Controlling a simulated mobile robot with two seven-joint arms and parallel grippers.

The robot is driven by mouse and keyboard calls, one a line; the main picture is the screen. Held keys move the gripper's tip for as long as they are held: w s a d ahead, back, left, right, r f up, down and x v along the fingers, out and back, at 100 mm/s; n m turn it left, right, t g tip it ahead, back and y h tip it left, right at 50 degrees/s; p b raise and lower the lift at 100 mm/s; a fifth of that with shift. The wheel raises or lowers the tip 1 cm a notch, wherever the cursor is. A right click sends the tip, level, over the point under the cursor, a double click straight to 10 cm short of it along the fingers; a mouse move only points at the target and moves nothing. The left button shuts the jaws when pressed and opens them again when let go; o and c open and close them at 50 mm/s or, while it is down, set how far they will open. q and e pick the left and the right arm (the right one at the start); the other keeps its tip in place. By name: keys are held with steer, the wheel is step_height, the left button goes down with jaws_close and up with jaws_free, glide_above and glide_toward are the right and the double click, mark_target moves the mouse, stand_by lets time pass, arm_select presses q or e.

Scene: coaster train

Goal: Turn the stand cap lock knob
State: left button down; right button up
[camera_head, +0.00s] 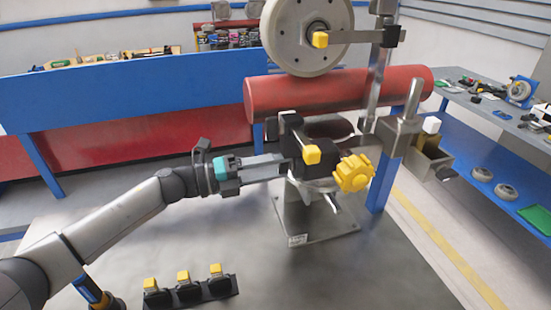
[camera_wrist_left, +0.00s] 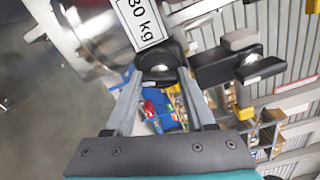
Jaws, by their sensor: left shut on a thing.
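The metal stand (camera_head: 322,222) is in the middle of the head view, on a grey floor plate. A yellow lobed knob (camera_head: 355,173) is on its right side. A black block with a yellow end (camera_head: 312,154) is at the top front. My left gripper (camera_head: 284,166) reaches the stand's left side from the left. In the left wrist view, its two fingers (camera_wrist_left: 162,76) are shut on a black rounded knob (camera_wrist_left: 158,58), which looks like the stand cap lock knob. In the head view the gripped part is mostly hidden. My right gripper is not in view.
A red cylinder (camera_head: 340,92) and a large grey wheel (camera_head: 303,34) are behind and above the stand. A black rack (camera_head: 190,293) with yellow-topped pieces is at the front. A blue-framed bench (camera_head: 100,68) is behind; a parts table (camera_head: 487,110) is at the right.

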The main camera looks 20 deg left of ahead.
arm_select(q)
steer(key=n+p, duration=0.1)
steer(key=n, duration=0.2)
steer(key=shift+p, duration=0.4)
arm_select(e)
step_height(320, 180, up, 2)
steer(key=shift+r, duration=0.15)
arm_select(q)
steer(key=shift+n, duration=0.4)
steer(key=shift+c, duration=1.2)
jaws_free()
steer(key=shift+a, duration=0.15)
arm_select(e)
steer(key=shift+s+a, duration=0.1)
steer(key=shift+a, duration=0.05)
